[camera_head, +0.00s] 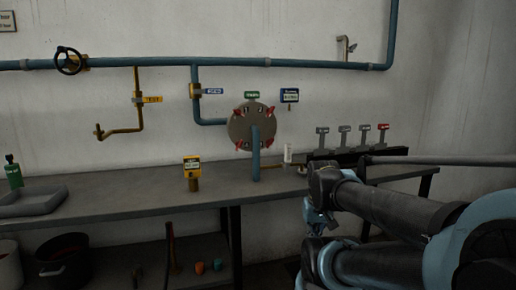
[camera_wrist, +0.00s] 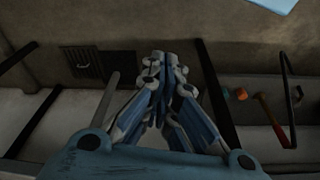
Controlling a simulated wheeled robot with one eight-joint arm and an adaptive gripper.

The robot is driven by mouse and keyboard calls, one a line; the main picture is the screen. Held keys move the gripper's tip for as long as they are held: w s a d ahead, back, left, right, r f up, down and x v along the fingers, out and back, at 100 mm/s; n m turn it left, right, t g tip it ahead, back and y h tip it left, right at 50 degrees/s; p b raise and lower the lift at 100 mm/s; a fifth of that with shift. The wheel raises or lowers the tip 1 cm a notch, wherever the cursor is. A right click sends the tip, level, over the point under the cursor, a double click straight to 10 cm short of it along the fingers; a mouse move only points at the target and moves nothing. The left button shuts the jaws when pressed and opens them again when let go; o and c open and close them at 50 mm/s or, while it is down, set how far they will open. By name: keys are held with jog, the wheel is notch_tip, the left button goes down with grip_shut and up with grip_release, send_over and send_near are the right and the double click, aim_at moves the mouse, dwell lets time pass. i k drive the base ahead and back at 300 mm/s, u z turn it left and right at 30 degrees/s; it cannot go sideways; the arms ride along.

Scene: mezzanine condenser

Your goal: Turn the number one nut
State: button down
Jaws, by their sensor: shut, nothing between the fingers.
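A round grey flange plate (camera_head: 238,128) is on the wall above the bench, with several red winged nuts around its rim. One red nut (camera_head: 239,111) is at its upper left and another (camera_head: 269,112) at its upper right. Any numbers on the nuts are too small to read, so I cannot tell which is number one. A blue pipe (camera_head: 255,155) runs down from the plate's middle. My gripper (camera_wrist: 160,57) is shut and empty in the wrist view, apart from the nuts. In the head view it hangs right of the flange, partly hidden by my arm.
The grey bench (camera_head: 130,198) carries a yellow-labelled post (camera_head: 192,173), a tray (camera_head: 32,203) and a green bottle (camera_head: 13,172). Several levers (camera_head: 345,136) stand at the back right. Below, a red-headed hammer (camera_wrist: 272,127) and an orange cup (camera_wrist: 241,94) show in the wrist view.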

aim_at(238, 112)
jog(key=u, duration=0.3)
jog(key=k, duration=0.7)
jog(key=u, duration=0.55)
jog(key=k, duration=0.6)
jog(key=u, duration=0.05)
jog(key=i, duration=0.75)
jog(key=z, duration=0.4)
